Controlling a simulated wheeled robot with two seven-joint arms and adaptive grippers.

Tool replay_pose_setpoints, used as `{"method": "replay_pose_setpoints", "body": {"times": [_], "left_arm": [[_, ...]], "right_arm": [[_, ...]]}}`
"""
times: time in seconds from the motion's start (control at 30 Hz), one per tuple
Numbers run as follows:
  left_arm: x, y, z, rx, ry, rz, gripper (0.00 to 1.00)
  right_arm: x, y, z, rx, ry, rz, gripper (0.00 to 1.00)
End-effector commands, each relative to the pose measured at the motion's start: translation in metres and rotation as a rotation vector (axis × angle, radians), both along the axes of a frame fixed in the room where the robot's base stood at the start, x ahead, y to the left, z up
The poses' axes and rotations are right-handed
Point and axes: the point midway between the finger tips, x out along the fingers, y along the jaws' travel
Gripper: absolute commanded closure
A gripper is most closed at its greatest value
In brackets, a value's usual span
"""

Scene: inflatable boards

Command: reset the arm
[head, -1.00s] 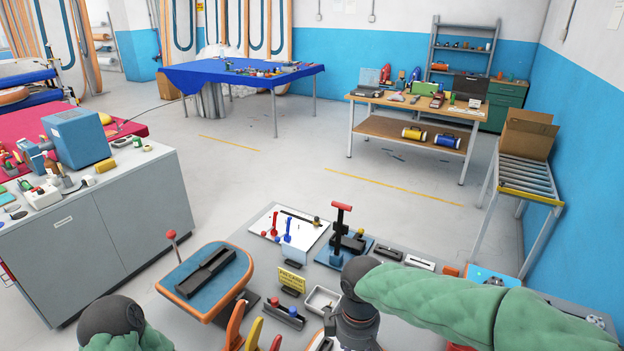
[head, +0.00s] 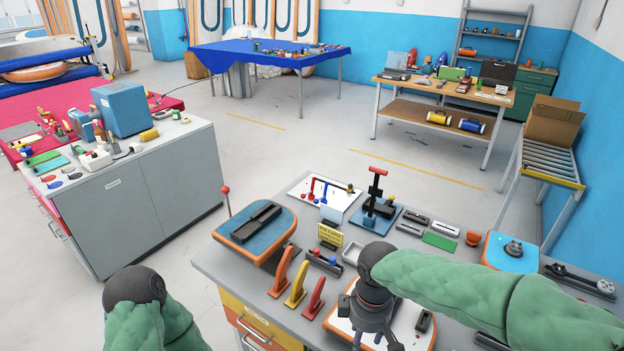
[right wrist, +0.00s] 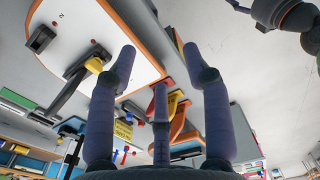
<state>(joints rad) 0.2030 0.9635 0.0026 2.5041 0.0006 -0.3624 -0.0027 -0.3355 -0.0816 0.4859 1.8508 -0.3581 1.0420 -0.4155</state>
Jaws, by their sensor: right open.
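My right arm comes in from the right in the head view, bent at a black joint. Its dark gripper (head: 370,325) points down over the near part of the grey workbench (head: 225,262). In the right wrist view this gripper (right wrist: 160,75) has its fingers spread, with nothing held between them. My left arm shows at the lower left of the head view as a green sleeve and black joint; its gripper is not visible there. A dark part of my own at the top right edge of the right wrist view is cut off, so its jaw state is unclear.
A white orange-edged board (head: 408,322) lies under the right gripper. Orange, yellow and red upright pieces (head: 296,284), a blue-topped board (head: 257,226) and a red-handled press (head: 376,190) crowd the bench. A grey cabinet (head: 140,200) stands left; floor between is clear.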

Motion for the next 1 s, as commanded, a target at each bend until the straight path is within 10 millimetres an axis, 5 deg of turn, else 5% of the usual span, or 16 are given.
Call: {"method": "replay_pose_setpoints", "body": {"times": [0.47, 1.0], "left_arm": [[0.0, 0.0, -0.003, 0.0, -0.001, 0.0, 0.49], [0.001, 0.0, -0.009, 0.0, -0.001, 0.0, 0.49]], "right_arm": [[0.005, 0.014, -0.081, 0.1, 0.049, -0.15, 0.5], [-0.036, 0.025, -0.262, 0.286, 0.149, -0.689, 0.5]]}}
